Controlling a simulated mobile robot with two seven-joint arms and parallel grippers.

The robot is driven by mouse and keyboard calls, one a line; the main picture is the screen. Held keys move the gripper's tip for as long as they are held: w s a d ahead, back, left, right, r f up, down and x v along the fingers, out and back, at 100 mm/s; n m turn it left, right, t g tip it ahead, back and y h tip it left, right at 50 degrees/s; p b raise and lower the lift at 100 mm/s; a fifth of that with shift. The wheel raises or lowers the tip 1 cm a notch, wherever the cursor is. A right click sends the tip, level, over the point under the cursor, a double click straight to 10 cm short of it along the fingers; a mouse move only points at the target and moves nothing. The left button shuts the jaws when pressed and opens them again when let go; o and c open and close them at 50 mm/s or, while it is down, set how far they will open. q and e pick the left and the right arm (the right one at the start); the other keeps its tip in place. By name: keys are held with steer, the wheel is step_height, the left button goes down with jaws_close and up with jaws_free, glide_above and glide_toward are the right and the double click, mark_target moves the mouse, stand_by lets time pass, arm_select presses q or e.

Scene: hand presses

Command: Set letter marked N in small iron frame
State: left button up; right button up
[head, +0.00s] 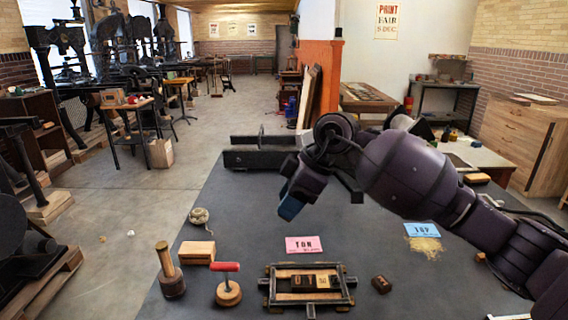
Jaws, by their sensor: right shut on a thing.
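The small iron frame (348,299) lies at the front of the dark table. Inside it are wooden strips and a short row of small dark and light blocks (310,281); I cannot read their faces. A loose dark letter block (381,284) lies on the table just right of the frame; its letter is too small to read. My right gripper (290,207) points down above the table, behind and above the pink card, apart from the frame. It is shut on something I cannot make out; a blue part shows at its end. My left gripper is not in view.
A pink card (304,245) reading TON lies behind the frame. A blue card (422,230) lies right. A dark bar (258,158) is at the back.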

steer(key=s+d+f+m+t, duration=0.1)
steer(key=s+d+m, duration=0.15)
steer(key=d, duration=0.35)
steer(key=s+d+f+m+t, duration=0.1)
steer(key=s+d+f+m, duration=0.1)
steer(key=s+d, duration=0.35)
steer(key=s+d+f+m+t+h, duration=0.1)
steer(key=s+d+f+m, duration=0.1)
steer(key=d+f, duration=0.6)
steer(key=shift+s+f, duration=0.45)
steer(key=shift+s, duration=0.45)
steer(key=shift+w+r, duration=0.1)
